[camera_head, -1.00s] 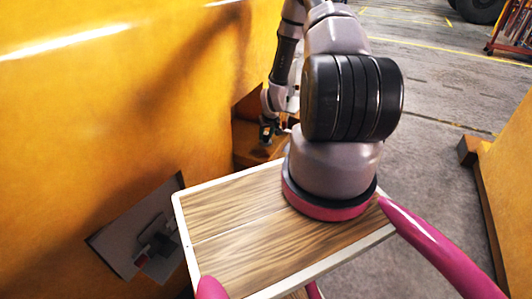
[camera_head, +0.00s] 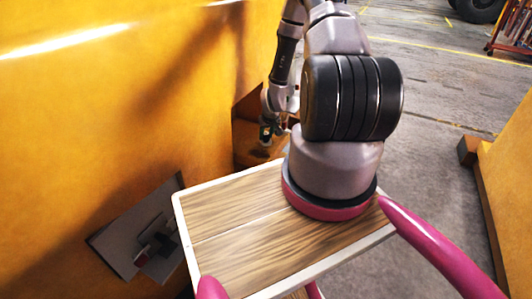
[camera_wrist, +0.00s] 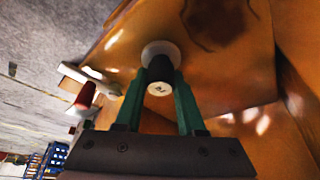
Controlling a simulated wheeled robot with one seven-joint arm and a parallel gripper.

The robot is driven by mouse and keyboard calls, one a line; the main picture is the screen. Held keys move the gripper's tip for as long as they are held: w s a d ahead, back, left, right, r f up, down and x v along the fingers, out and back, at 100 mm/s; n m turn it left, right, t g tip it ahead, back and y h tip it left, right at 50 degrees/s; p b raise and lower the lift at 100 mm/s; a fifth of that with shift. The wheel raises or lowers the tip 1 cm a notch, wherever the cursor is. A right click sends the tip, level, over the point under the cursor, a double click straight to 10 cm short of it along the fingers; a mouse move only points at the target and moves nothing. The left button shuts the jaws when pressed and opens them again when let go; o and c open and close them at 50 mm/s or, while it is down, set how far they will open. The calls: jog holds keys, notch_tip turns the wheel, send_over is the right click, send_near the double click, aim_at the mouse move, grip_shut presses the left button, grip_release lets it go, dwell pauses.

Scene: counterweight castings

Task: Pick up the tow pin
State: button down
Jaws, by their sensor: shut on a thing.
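The tow pin (camera_wrist: 160,74) appears to be the piece with a black collar, pale end face and pale round flange in the wrist view. My gripper (camera_wrist: 160,92) has its two green fingers shut on it, one on each side. The flange is at or close to the orange-yellow casting surface; I cannot tell whether they touch. In the head view my gripper (camera_head: 267,132) is small, down beside the yellow casting; the pin cannot be made out there.
A red-ended piece on a pale bar (camera_wrist: 85,96) is left of my fingers. The large yellow casting wall (camera_head: 110,100) stands close on the left, with a grey plate (camera_head: 125,235) low on it. Another yellow body (camera_head: 510,170) is at right. Grey floor (camera_head: 430,110) lies between.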

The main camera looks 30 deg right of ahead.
jog(key=shift+r, duration=0.15)
notch_tip(320, 180, up, 28)
dwell(1.2)
jog(key=shift+a, duration=0.1)
